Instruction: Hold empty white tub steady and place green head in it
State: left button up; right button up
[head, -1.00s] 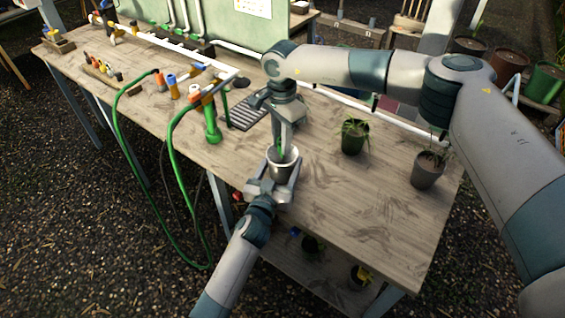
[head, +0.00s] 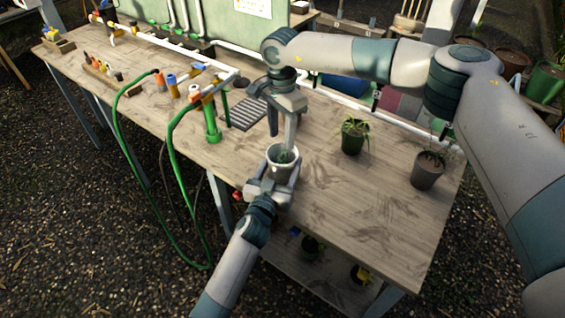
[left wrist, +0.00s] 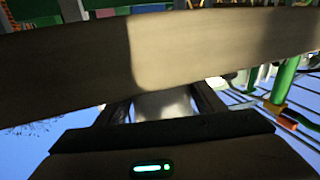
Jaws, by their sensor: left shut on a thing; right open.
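The white tub (head: 282,175) stands upright near the table's front edge. My left gripper (head: 271,188) is shut on it from the front. The green head (head: 284,157) shows as a dark green shape inside the tub, below the rim; its lower part is hidden. My right gripper (head: 282,136) is open just above the tub, its fingers pointing down and apart from the green head. In the left wrist view a pale shape, seemingly the tub (left wrist: 162,105), sits between the left fingers, partly hidden by a wide brown band.
A dark green potted plant (head: 352,143) and a grey pot (head: 427,172) stand to the right on the wooden table (head: 350,215). A green hose (head: 178,172) and a green upright fitting (head: 211,122) are at left. The table between tub and pots is clear.

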notch_tip(320, 180, up, 9)
dwell(0.4)
dwell(0.5)
pick_arm(q)
jog(key=o, duration=1.1)
jog(key=shift+o, duration=0.2)
jog(key=shift+s, duration=0.1)
jog(key=v, duration=1.1)
jog(key=shift+s, duration=0.35)
jog(key=shift+a, duration=0.15)
